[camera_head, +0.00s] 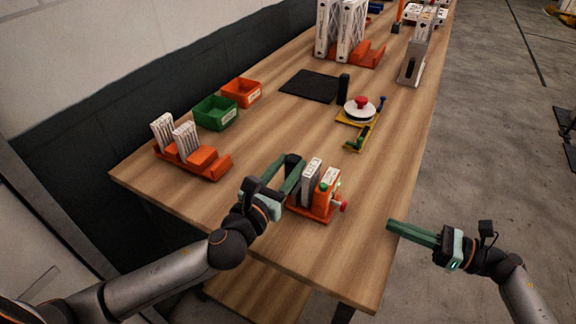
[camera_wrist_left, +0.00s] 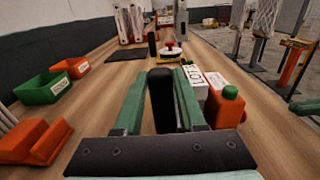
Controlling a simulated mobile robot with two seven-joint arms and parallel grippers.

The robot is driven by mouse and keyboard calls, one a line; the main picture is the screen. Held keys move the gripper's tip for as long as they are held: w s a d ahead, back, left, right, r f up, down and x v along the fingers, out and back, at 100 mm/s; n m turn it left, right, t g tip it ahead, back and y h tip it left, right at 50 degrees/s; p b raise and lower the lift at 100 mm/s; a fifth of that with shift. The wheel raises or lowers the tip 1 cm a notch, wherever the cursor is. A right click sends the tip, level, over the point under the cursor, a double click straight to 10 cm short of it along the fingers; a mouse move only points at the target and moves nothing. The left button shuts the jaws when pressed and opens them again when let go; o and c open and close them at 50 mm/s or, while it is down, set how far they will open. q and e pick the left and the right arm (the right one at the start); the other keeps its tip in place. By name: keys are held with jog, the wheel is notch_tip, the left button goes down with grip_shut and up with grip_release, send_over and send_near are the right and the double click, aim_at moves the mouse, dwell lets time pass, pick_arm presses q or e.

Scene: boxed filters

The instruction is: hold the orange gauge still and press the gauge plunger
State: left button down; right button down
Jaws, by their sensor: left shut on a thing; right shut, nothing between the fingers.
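The orange gauge (camera_head: 313,209) stands near the table's front edge, holding white filter boxes (camera_head: 311,172) upright. Its plunger with a red knob (camera_head: 342,206) sticks out to the right, and a green knob is on its top. My left gripper (camera_head: 292,170) is at the gauge's left side, shut on a black upright grip (camera_wrist_left: 160,98). Whether that grip is joined to the gauge is hidden. The gauge's orange body (camera_wrist_left: 228,107) also shows right of the fingers in the left wrist view. My right gripper (camera_head: 390,226) is shut and empty, right of the plunger and apart from it.
An orange rack with white filters (camera_head: 203,160) stands at the left, with green (camera_head: 215,113) and orange (camera_head: 241,92) bins behind it. A yellow fixture with a white disc and red knob (camera_head: 360,108) and a black mat (camera_head: 310,86) lie further back. The table (camera_head: 340,262) is clear in front.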

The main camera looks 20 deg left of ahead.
aim_at(359, 227)
dwell(0.9)
jog(key=shift+w+r+t, duration=0.15)
jog(key=shift+r+t, duration=0.1)
jog(key=shift+t, duration=0.05)
jog(key=w+r+m+t, duration=0.1)
jog(key=r+m+t, duration=0.1)
jog(key=t, duration=0.1)
jog(key=w+r+m+t, duration=0.1)
jog(key=r+m+t, duration=0.1)
jog(key=m+t, duration=0.1)
jog(key=w+d+r+m+t+h, duration=0.1)
jog(key=r+m+t, duration=0.1)
jog(key=m+t, duration=0.1)
jog(key=shift+w+d, duration=0.1)
jog(key=shift+w, duration=0.2)
jog(key=s+f+m+h, duration=0.5)
jog(key=f+m+h, duration=0.1)
jog(key=m, duration=0.4)
jog(key=shift+s+f+m+h, duration=0.2)
jog(key=shift+m+h, duration=0.1)
jog(key=shift+h, duration=0.3)
jog(key=shift+a, duration=0.2)
jog(key=shift+w+a, duration=0.2)
jog(key=shift+a, duration=1.25)
jog(key=shift+w+a, duration=0.25)
jog(key=shift+a, duration=1.2)
jog(key=shift+w+a, duration=0.2)
jog(key=shift+a, duration=1.25)
jog(key=shift+a, duration=0.1)
